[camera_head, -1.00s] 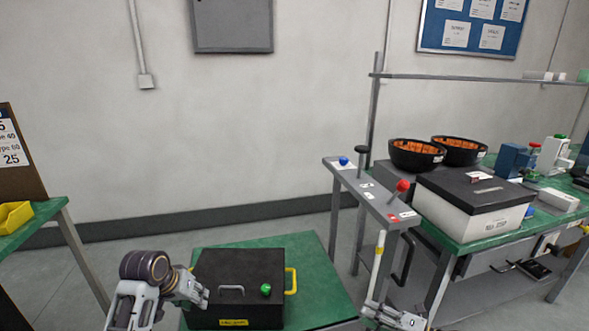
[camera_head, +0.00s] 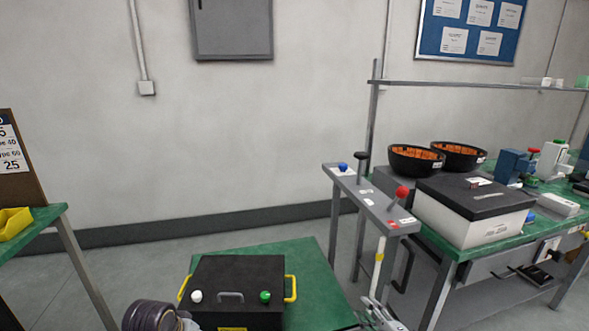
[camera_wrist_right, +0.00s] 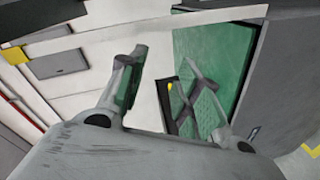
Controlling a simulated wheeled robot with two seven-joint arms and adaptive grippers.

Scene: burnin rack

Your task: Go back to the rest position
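My right gripper (camera_head: 378,316) shows at the bottom edge of the head view, by the legs of the grey lever stand. In the right wrist view my right gripper (camera_wrist_right: 165,88) has its two fingers spread apart with nothing between them. My left arm (camera_head: 150,316) shows only as a dark wrist joint and a bit of grey at the bottom edge. It is in front of the black box (camera_head: 240,272), and its fingers cannot be made out. The box has yellow side handles, a grey top handle, a white knob (camera_head: 196,296) and a green knob (camera_head: 265,296).
The box sits on a low green table (camera_head: 312,270). The grey stand (camera_head: 366,200) carries a red-knobbed lever (camera_head: 401,192). The right bench holds a white box with a dark lid (camera_head: 470,215) and black bowls (camera_head: 415,160). A yellow bin (camera_head: 14,222) is at left.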

